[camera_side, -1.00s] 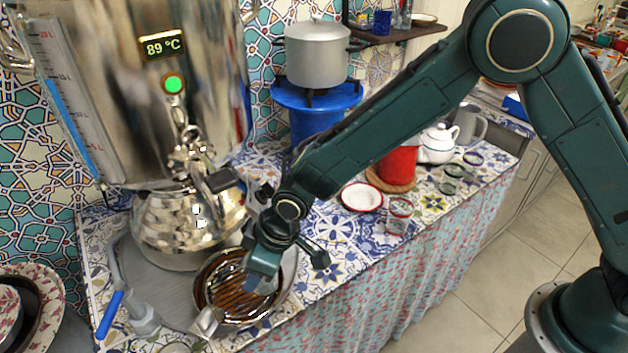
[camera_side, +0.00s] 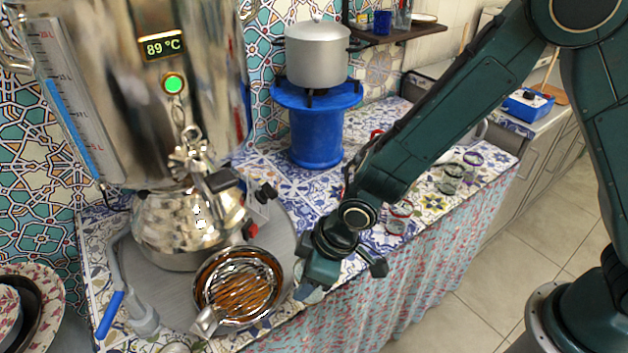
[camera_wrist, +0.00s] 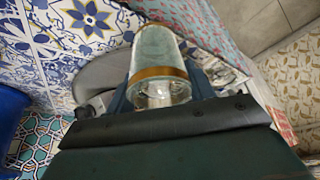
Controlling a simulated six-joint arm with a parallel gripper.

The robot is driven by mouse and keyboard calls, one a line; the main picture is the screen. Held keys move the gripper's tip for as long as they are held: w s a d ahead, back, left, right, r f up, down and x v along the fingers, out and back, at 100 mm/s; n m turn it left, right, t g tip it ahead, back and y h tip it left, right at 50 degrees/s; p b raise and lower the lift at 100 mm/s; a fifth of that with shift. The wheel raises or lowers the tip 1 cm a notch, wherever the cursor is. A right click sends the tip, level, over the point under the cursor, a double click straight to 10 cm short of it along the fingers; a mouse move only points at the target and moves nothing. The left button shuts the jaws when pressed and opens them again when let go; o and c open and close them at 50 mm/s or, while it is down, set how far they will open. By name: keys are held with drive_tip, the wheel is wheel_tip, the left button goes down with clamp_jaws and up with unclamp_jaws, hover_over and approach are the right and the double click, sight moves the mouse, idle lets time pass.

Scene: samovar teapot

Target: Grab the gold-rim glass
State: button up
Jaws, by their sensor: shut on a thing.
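The gold-rim glass (camera_wrist: 160,50) is clear with a gold band and sits between my fingers in the wrist view. My gripper (camera_wrist: 160,88) is shut on it. In the side view my gripper (camera_side: 308,290) is low at the front edge of the tiled counter, right of the round strainer bowl. My gripper mostly hides the glass there, and I cannot tell whether it touches the counter.
The strainer bowl (camera_side: 240,287) lies on a grey round tray (camera_side: 168,292) under the samovar (camera_side: 130,90). A red-rimmed glass (camera_side: 398,220) and a green-rimmed glass (camera_side: 451,180) stand right of my arm. A blue stand (camera_side: 316,135) holds a pot.

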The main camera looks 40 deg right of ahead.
drive_tip(key=shift+s+d, duration=1.2)
drive_tip(key=shift+d, duration=0.05)
drive_tip(key=shift+s+d, duration=0.1)
drive_tip(key=shift+s, duration=0.05)
